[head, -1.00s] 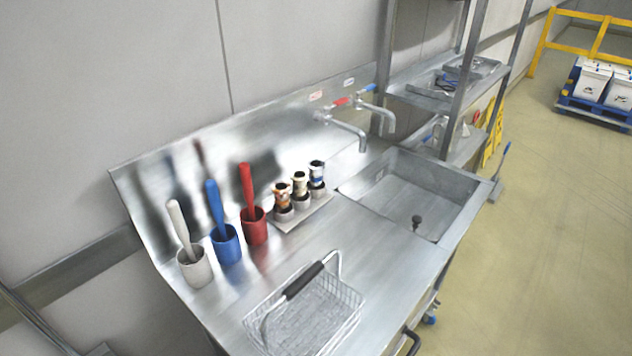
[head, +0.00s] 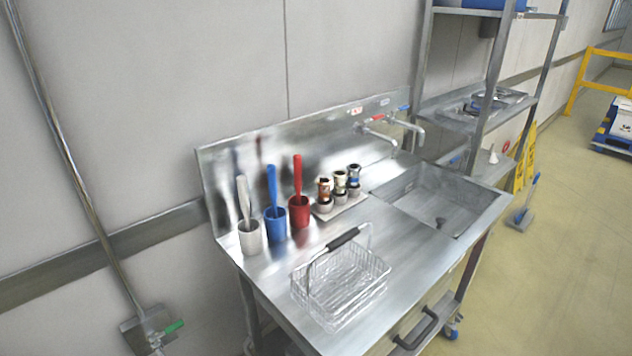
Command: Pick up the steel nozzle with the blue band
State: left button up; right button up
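The steel nozzle with the blue band (head: 354,176) stands upright at the right end of a small rack (head: 343,212) on the steel sink counter. Two similar nozzles stand beside it: one with a pale yellowish band (head: 340,182) in the middle and one with an orange-brown band (head: 324,190) at the left. Neither of my grippers shows in the head view.
White (head: 250,238), blue (head: 275,225) and red (head: 299,211) cups with brushes stand left of the rack. A wire basket (head: 340,285) with a black handle sits in front. The sink basin (head: 440,200) and taps (head: 400,122) are to the right.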

aim_at(354, 169)
jog(key=i+l+u, duration=0.15)
jog(key=l+u, duration=0.75)
jog(key=i+j, duration=0.05)
